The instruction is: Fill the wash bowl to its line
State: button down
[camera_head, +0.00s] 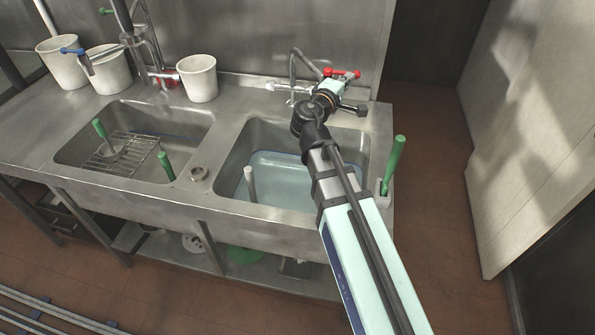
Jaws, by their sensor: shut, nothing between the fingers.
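The right-hand sink basin (232,165) holds a pale blue area with a lighter edge, which looks like water or a blue bowl; I cannot tell which. No fill line can be made out. A metal tap with a bent spout (293,68) stands behind this basin, and a red lever handle (345,74) shows to its right. My arm reaches over the basin's right side to the tap. My gripper (357,109) is small and dark, shut and empty, just below the red handle. Whether it touches the tap is unclear. My wrist hides part of the tap's base.
The left basin (75,150) holds a wire rack (122,154) and green-handled tools. White buckets (198,78) stand along the back. A grey-white handle (250,184) rises in the right basin. A green handle (394,160) stands at the counter's right end. Open floor lies to the right.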

jog(key=c, duration=1.9)
grip_release()
jog(key=shift+w+r, duration=0.25)
jog(key=shift+w, duration=0.1)
jog(key=o, duration=0.6)
jog(key=shift+o, duration=0.3)
jog(key=shift+w+d+f, duration=0.1)
jog(key=shift+w+f, duration=0.1)
jog(key=shift+s, duration=0.15)
jog(key=shift+s, duration=0.15)
